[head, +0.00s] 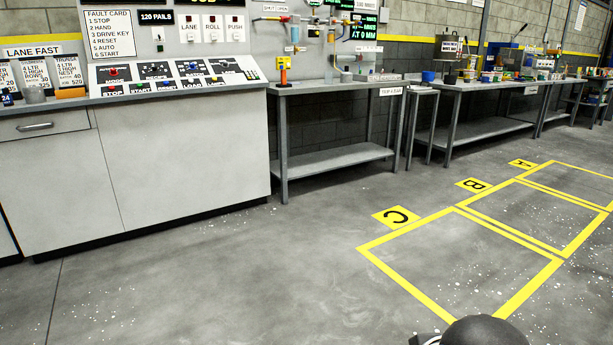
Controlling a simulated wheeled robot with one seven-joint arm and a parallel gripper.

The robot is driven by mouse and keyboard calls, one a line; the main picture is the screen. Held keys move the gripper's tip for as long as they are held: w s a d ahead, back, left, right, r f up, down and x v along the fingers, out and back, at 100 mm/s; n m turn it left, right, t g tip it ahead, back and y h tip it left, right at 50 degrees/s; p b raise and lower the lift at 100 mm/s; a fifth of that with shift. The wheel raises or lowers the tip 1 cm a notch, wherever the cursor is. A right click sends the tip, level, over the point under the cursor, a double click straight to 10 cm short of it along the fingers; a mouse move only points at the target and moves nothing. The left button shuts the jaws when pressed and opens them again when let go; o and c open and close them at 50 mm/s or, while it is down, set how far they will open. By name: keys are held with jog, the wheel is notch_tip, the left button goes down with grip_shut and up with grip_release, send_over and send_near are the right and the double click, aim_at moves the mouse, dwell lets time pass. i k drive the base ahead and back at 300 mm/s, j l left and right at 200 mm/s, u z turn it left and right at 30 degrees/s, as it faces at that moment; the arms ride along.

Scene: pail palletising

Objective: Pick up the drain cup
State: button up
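I cannot pick out the drain cup for certain. A small pale cup-like vessel (346,76) stands on the narrow steel bench (330,84) at the top middle, below upright tubes and fittings (330,40). It is too small to tell whether it is the drain cup. My gripper is not in view. A dark rounded part at the bottom right edge seems to be part of my arm, and no fingers show.
A grey control console (150,160) fills the left. A yellow and orange device (283,69) stands at the bench's left end. Another workbench (485,84) with tubs runs to the right. Yellow-outlined floor bays (455,208) are empty. The open grey floor is clear.

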aim_at(328, 75)
jog(key=i, duration=2.75)
